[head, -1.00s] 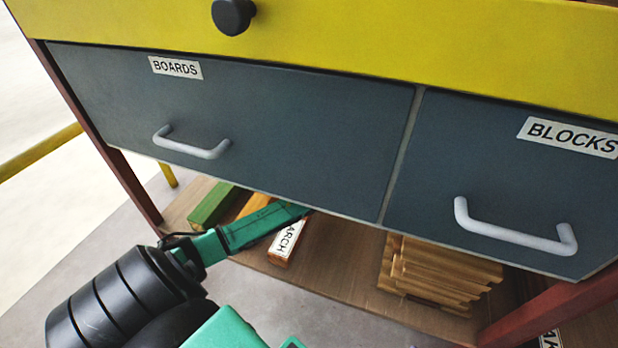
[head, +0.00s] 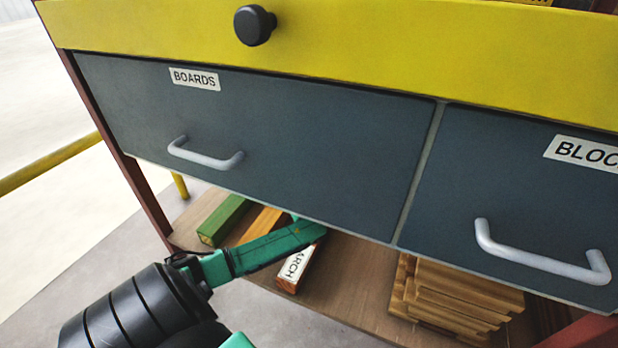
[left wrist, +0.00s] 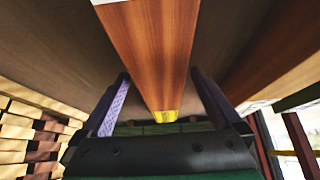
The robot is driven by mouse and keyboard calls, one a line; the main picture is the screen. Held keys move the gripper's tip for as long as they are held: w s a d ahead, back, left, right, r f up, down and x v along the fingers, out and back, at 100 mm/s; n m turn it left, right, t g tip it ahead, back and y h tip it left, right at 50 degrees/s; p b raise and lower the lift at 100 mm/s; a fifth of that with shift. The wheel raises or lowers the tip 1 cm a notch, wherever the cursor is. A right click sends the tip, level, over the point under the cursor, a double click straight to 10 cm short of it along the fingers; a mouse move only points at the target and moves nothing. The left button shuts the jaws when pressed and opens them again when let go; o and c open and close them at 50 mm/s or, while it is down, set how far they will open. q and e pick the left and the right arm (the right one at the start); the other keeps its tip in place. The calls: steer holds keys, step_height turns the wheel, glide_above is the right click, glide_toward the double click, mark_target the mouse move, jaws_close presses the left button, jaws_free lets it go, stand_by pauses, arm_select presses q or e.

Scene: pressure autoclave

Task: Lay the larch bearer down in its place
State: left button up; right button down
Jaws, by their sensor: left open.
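The larch bearer (head: 297,268) is a brown wooden bar lying on the low shelf under the drawers. Its near end carries a white label of which "ARCH" shows. My left gripper (head: 312,231) reaches in from the left, over the bar and under the drawer front, hiding part of it. In the left wrist view the bearer (left wrist: 155,40) runs in the gap between the open fingers of my left gripper (left wrist: 160,88), with a yellow end beyond. I cannot tell whether either finger touches it. My right gripper is not in view.
A green bar (head: 222,218) and an orange bar (head: 260,224) lie left of the bearer on the shelf (head: 345,275). Stacked wooden pieces (head: 455,295) stand to the right. The BOARDS drawer (head: 270,140) and BLOCKS drawer (head: 510,200) are shut close above.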

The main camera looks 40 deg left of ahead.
mark_target(302, 252)
arm_select(q)
steer(key=p+v, duration=0.1)
steer(key=v, duration=0.1)
steer(key=p+v, duration=0.1)
steer(key=v, duration=0.1)
steer(key=shift+r+p, duration=0.4)
steer(key=shift+r, duration=0.05)
steer(key=s+d+p, duration=0.1)
steer(key=s, duration=0.2)
steer(key=s+d+p, duration=0.1)
steer(key=s, duration=0.2)
steer(key=s+d+p, duration=0.1)
steer(key=s, duration=0.3)
steer(key=shift+s+d+f, duration=0.15)
steer(key=shift+d+f, duration=0.2)
steer(key=shift+f, duration=0.05)
steer(key=shift+s+d+f, duration=0.1)
steer(key=shift+s+d, duration=0.05)
steer(key=shift+s, duration=0.3)
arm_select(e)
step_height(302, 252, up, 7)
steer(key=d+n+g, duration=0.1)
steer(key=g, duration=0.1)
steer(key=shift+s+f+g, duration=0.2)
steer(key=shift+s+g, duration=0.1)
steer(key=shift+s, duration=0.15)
